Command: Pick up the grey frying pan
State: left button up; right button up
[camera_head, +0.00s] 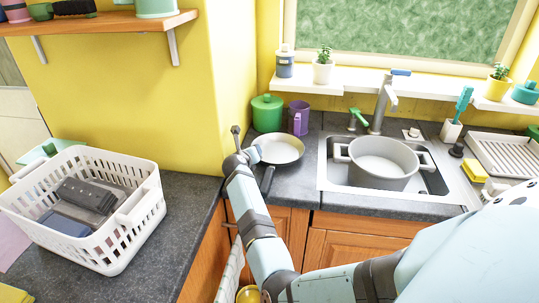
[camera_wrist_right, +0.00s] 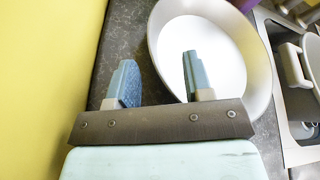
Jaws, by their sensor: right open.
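The frying pan (camera_head: 281,148) rests on the dark counter, left of the sink, with a pale inside. Its dark handle (camera_head: 267,181) points toward the front edge. My right gripper (camera_head: 245,152) is at the pan's left side, open and empty. In the right wrist view, the pan (camera_wrist_right: 215,50) lies beyond the right gripper (camera_wrist_right: 160,80). One finger overlaps the near-left part of the pan and the other is over bare counter outside it. I cannot tell whether either finger touches the pan. The handle is not visible there. My left gripper is out of view.
A green canister (camera_head: 267,113) and a purple mug (camera_head: 298,118) stand just behind the pan. A yellow wall (camera_head: 215,75) is close to the left. A large pot (camera_head: 383,163) sits in the sink to the right. A white basket (camera_head: 135,235) stands on the left counter.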

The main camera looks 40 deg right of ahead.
jog(key=shift+w+d+f, duration=0.5)
jog(key=shift+w+d, duration=0.05)
jog(key=shift+w, duration=0.05)
jog(key=shift+s+r, duration=0.15)
jog(key=shift+s, duration=0.05)
jog(key=shift+s+r, duration=0.15)
jog(key=shift+c, duration=0.8)
grip_shut()
jog(key=shift+s, duration=0.1)
